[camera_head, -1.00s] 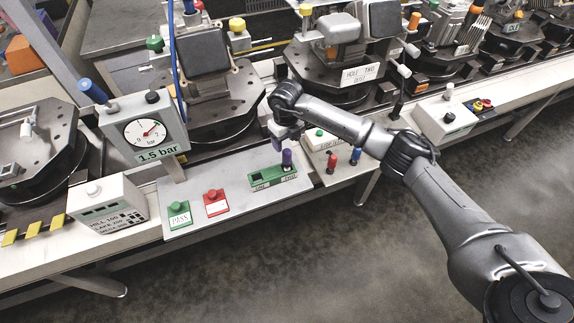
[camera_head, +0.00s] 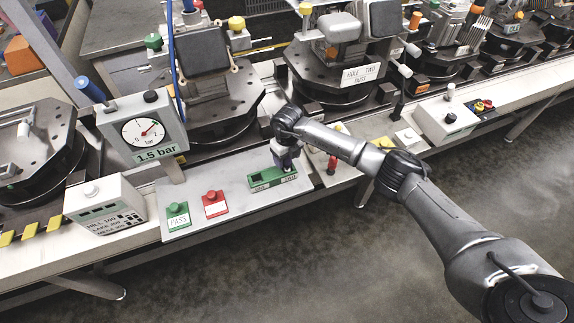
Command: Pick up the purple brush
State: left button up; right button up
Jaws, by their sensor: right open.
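The purple brush (camera_head: 287,166) stands upright in the right part of the green holder (camera_head: 262,180) on the light work panel. Only a small piece of it shows; the rest is hidden by my right gripper (camera_head: 286,158). The gripper points down over the brush from above, with its open jaws at the brush's upper part. I cannot tell whether the fingers touch it. My left gripper is out of view.
A red-topped item (camera_head: 332,164) stands close to the right of the gripper, beside my forearm. A pressure gauge (camera_head: 143,131) stands farther left.

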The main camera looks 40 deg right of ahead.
jog(key=shift+c, duration=0.3)
grip_shut()
jog(key=shift+r, duration=0.1)
jog(key=shift+r, duration=0.1)
